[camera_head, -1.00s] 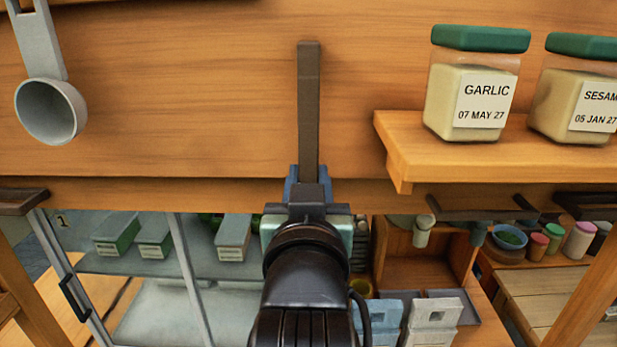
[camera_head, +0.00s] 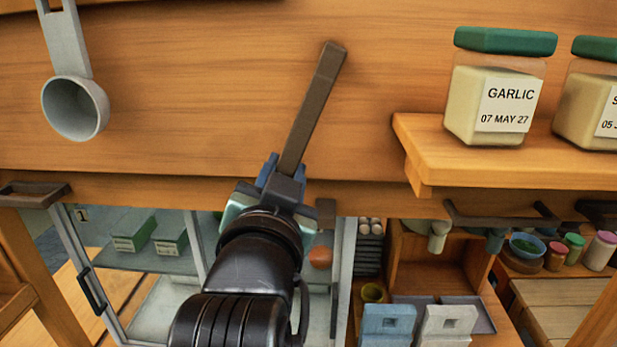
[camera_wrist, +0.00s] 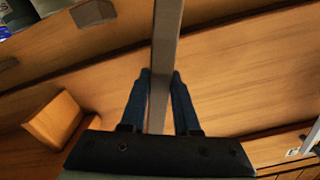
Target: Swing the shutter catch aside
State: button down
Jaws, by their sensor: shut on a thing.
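The shutter catch (camera_head: 317,100) is a long, flat brown bar against the wooden shutter panel (camera_head: 220,95). It is tilted, with its top leaning to the right and its lower end to the left. My gripper (camera_head: 281,180) is shut on the lower end of the catch. In the wrist view the blue fingers (camera_wrist: 159,95) lie on either side of the catch (camera_wrist: 166,45), which runs up out of the frame. The part of the catch between the fingers is partly hidden in the head view.
A shelf (camera_head: 500,172) at right holds a garlic jar (camera_head: 495,100) and another jar (camera_head: 592,105). A grey scoop (camera_head: 75,105) hangs at left. Below the panel are a glass-fronted cabinet (camera_head: 199,245) and a dark handle (camera_head: 500,217). The panel beside the catch is clear.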

jog(key=shift+a+r+m, duration=0.2)
jog(key=shift+a+m, duration=0.1)
jog(key=c, duration=0.6)
grip_release()
jog(key=shift+a, duration=0.1)
jog(key=shift+c, duration=0.2)
jog(key=shift+f, duration=0.1)
